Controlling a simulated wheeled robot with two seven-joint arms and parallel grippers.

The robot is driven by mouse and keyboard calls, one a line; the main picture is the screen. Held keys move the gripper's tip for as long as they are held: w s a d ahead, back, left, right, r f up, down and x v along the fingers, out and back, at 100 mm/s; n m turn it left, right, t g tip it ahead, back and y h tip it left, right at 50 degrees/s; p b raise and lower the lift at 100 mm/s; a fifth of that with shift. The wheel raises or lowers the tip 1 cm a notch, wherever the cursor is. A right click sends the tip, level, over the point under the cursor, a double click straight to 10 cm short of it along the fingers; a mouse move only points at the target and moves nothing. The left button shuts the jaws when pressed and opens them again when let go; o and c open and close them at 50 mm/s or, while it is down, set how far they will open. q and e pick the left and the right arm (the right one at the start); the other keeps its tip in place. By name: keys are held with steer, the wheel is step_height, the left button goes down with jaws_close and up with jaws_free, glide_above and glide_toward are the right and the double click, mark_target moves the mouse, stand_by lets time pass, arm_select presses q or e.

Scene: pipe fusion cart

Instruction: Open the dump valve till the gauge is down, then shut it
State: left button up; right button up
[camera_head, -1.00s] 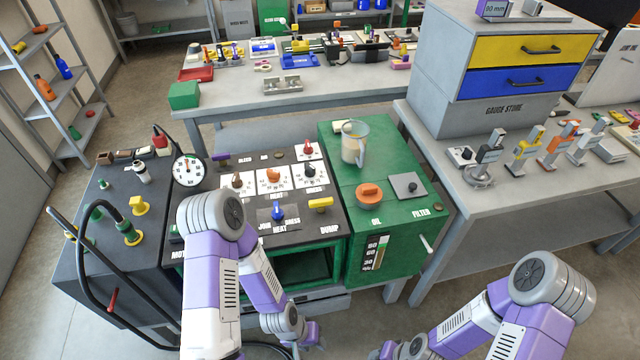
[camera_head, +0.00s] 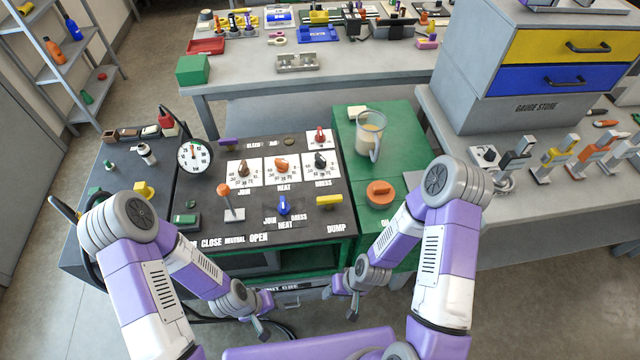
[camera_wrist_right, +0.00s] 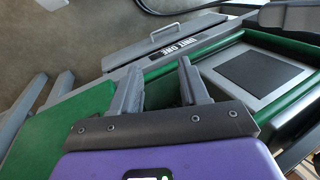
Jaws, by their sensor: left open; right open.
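The yellow dump valve handle (camera_head: 329,201) lies crosswise on the dark panel, above the DUMP label. The round white gauge (camera_head: 195,156) stands at the panel's left back; its needle is too small to read surely. My left gripper (camera_head: 266,316) is open and empty, low in front of the cart, left of and below the dump handle. My right gripper (camera_head: 340,304) is open and empty in front of the cart, below the handle and apart from it. In the right wrist view its two fingers (camera_wrist_right: 160,78) are spread with nothing between them.
An orange-knobbed lever (camera_head: 229,200) and a blue knob (camera_head: 284,206) stand left of the dump handle. A jug (camera_head: 369,135) and an orange cap (camera_head: 380,192) sit on the green unit. A black hose runs at the cart's left. The space over the panel is clear.

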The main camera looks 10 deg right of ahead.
mark_target(330, 198)
steer(key=w+a+r+n+p, duration=0.1)
steer(key=w+r+n+p, duration=0.55)
steer(key=r+p, duration=0.65)
steer(key=w+r+n, duration=0.1)
steer(key=w+n, duration=0.1)
steer(key=w, duration=0.1)
steer(key=w+d+r+n+b, duration=0.1)
steer(key=w+r+n, duration=0.1)
steer(key=w, duration=0.1)
steer(key=w+r+n, duration=0.2)
steer(key=w, duration=0.2)
steer(key=shift+d+r+y, duration=0.2)
steer(key=shift+r+y, duration=0.05)
steer(key=shift+y, duration=0.15)
steer(key=w+d+r+n, duration=0.1)
steer(key=w+n, duration=0.1)
steer(key=w+d+r+n, duration=0.3)
steer(key=w+r+n, duration=0.1)
steer(key=shift+w+d+h, duration=0.15)
steer(key=shift+w+h, duration=0.05)
steer(key=shift+h, duration=0.2)
steer(key=shift+w+n, duration=0.1)
steer(key=shift+n, duration=0.15)
steer(key=x, duration=0.7)
steer(key=shift+f, duration=0.15)
jaws_close()
